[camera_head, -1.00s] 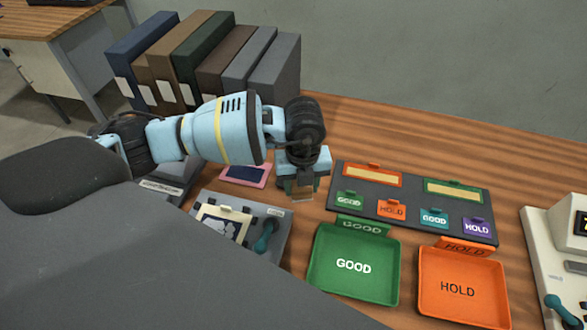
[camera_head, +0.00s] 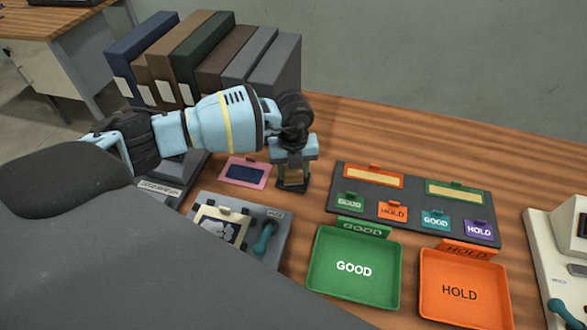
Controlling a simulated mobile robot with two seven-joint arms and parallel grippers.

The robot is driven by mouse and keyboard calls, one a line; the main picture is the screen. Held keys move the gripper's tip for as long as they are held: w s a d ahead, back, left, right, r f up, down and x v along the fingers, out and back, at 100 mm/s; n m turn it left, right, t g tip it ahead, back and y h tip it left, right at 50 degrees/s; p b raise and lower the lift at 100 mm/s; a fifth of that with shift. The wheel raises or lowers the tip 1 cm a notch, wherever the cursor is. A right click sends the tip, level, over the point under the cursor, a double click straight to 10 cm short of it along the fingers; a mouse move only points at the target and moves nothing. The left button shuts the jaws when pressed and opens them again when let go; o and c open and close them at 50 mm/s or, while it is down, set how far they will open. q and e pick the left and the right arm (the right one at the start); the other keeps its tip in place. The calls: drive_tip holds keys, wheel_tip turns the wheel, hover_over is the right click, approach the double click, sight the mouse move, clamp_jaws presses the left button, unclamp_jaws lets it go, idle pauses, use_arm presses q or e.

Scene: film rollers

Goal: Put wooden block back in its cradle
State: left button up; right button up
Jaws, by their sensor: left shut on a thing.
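My left gripper (camera_head: 293,175) points down just right of the pink-framed card, behind the grey plate with the teal handle. It is shut on a small tan wooden block (camera_head: 293,171), mostly hidden between the fingers. Small dark parts show right below the block at table level. They may be the fingertips or the cradle; I cannot tell which, nor whether the block touches anything below. The cradle is not clearly seen anywhere else. My right gripper is not in view.
A pink-framed card (camera_head: 246,172) lies close left of the gripper. A dark label board (camera_head: 407,207), a green GOOD tray (camera_head: 353,290) and an orange HOLD tray (camera_head: 463,312) stand to the right. Binders (camera_head: 277,75) stand behind. Bare wood lies at the back right.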

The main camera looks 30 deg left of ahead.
use_arm(q)
drive_tip(key=shift+f, duration=0.1)
drive_tip(key=o, duration=1)
drive_tip(key=shift+c, duration=0.2)
wheel_tip(320, 180, up, 12)
drive_tip(key=shift+p, duration=0.35)
